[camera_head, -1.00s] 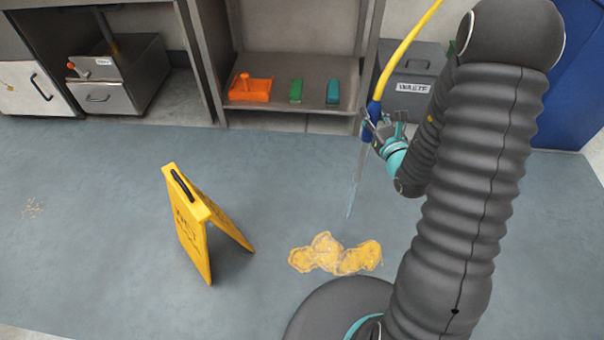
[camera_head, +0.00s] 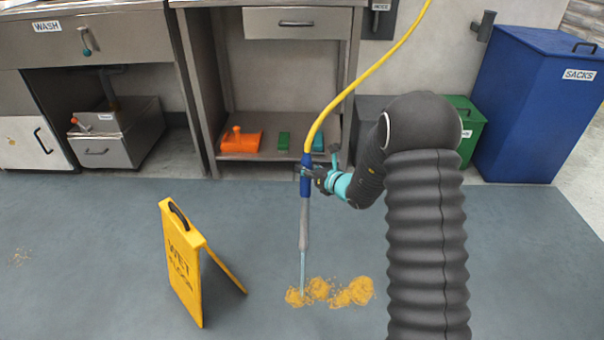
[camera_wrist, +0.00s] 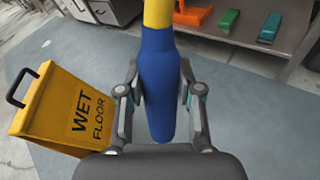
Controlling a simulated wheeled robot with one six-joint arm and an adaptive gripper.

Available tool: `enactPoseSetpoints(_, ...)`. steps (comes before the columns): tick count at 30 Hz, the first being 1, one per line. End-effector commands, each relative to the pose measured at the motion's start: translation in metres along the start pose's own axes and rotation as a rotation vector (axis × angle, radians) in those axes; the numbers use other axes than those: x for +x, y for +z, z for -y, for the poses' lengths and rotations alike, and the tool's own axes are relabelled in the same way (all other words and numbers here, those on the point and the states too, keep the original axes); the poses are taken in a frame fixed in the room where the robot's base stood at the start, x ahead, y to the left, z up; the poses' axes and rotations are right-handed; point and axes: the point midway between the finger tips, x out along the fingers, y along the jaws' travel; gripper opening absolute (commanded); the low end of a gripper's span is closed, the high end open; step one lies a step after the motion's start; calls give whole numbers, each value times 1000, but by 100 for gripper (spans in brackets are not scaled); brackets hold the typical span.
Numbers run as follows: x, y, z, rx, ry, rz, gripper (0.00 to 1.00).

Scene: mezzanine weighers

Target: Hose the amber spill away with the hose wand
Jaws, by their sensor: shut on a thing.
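My gripper (camera_head: 311,176) is shut on the blue grip of the hose wand (camera_head: 305,190), which hangs nearly upright with a yellow hose rising from its top. In the wrist view the blue grip (camera_wrist: 158,85) sits between both fingers. A pale blue water jet runs down from the wand's grey lance to the left end of the amber spill (camera_head: 352,292). The spill lies on the grey-blue floor in broken, speckled patches. The wrist view does not show the spill or the wand's tip.
A yellow wet floor sign (camera_head: 186,265) stands left of the spill; it also shows in the wrist view (camera_wrist: 75,112). A steel bench (camera_head: 232,176) with orange, green and teal items on its shelf stands behind. A blue sacks bin (camera_head: 530,110) is at right. Faint crumbs (camera_head: 18,257) lie far left.

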Motion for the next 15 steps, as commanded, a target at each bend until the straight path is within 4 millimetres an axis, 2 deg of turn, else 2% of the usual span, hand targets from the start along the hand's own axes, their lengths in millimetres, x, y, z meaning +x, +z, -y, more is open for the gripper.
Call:
enactPoseSetpoints(1,10,-2,-1,1,8,-12,0)
enactPoseSetpoints(4,20,-2,-2,7,15,-32,0)
enactPoseSetpoints(10,22,-9,-2,10,15,-39,0)
enactPoseSetpoints(15,21,-24,-1,10,14,-40,0)
